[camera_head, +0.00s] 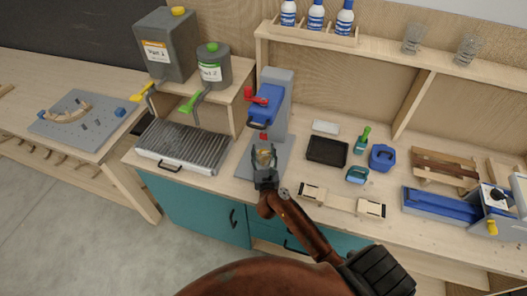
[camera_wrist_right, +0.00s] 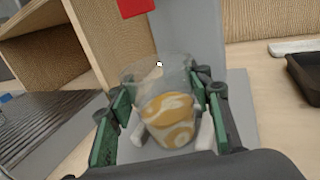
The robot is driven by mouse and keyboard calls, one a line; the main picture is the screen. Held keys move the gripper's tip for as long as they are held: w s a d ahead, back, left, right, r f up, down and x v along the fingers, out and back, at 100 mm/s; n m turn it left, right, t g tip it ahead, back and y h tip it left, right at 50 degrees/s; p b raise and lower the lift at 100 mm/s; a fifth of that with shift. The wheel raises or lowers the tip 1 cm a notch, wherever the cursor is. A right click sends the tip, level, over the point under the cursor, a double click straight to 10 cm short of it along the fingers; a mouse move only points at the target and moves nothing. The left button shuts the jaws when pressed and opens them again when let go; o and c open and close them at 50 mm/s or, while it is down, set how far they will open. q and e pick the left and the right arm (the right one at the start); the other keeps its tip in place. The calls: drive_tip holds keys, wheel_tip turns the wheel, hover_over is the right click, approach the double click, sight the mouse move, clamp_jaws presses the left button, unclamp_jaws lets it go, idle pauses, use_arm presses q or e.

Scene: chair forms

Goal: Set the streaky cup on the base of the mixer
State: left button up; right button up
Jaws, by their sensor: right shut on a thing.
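The streaky cup (camera_wrist_right: 168,115) is clear with swirled orange and white contents. My right gripper (camera_wrist_right: 165,120) is shut around it, with green-padded fingers on both sides. In the head view the cup (camera_head: 264,156) is partly hidden by the gripper (camera_head: 264,165). The mixer (camera_head: 278,95) is a grey column with a blue head and a red lever. Its flat grey base (camera_head: 247,168) lies under and around the cup. I cannot tell whether the cup touches the base. The left gripper is not in view.
A ridged grill tray (camera_head: 185,145) lies left of the mixer, below a shelf with two grey containers (camera_head: 168,50). A black tray (camera_head: 327,151), a blue container (camera_head: 382,157) and a wooden clamp piece (camera_head: 342,200) lie to the right. Clear glasses (camera_head: 414,38) stand on the upper shelf.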

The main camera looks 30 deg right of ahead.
drive_tip(key=shift+f, duration=0.1)
drive_tip(key=o, duration=0.9)
drive_tip(key=shift+c, duration=0.2)
drive_tip(key=v, duration=1.2)
drive_tip(key=shift+b, duration=0.35)
